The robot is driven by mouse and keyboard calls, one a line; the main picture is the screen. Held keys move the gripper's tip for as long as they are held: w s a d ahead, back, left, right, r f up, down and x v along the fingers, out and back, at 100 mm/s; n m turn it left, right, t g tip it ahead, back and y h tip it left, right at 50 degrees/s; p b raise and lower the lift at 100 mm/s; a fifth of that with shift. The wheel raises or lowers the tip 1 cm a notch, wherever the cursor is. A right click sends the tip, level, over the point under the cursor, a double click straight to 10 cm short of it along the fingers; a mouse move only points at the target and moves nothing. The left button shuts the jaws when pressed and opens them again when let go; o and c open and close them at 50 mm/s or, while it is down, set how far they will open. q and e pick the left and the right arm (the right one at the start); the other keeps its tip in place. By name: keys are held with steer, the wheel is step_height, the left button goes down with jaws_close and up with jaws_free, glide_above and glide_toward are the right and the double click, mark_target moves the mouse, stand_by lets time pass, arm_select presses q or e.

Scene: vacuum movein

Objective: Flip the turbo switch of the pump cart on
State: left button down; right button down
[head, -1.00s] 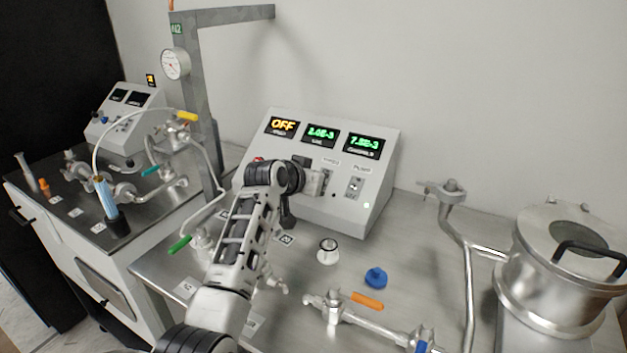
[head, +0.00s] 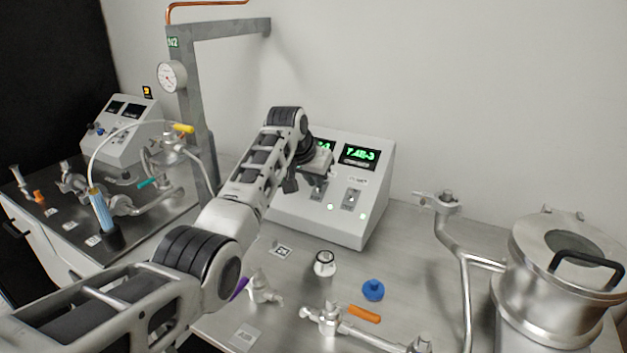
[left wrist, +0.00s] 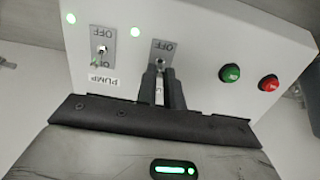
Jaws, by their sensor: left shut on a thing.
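The pump cart's sloped control box (head: 338,228) stands on the steel top, its front panel partly behind my left arm. My left gripper (head: 316,182) is at this panel. In the left wrist view, its dark fingers (left wrist: 162,82) are shut on the turbo switch (left wrist: 160,63), beside an OFF mark. The exact lever position is hard to see between the fingers. The pump switch (head: 351,199), with its PUMP label, stands free beside it. A green lamp (head: 330,207) is lit below the turbo switch, another (head: 362,216) below the pump switch. My right gripper is out of view.
A green button (left wrist: 230,73) and a red button (left wrist: 269,83) sit near the gripper. A blue knob (head: 373,290), a white-topped fitting (head: 325,263) and an orange-handled valve (head: 364,314) stand in front. A steel chamber (head: 555,275) is at right. A grey post (head: 192,100) rises behind left.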

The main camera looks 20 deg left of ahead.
arm_select(q)
steer(key=shift+f, duration=0.1)
steer(key=c, duration=1.5)
jaws_free()
steer(key=b+v, duration=0.2)
steer(key=v, duration=1.4)
steer(key=shift+s, duration=0.1)
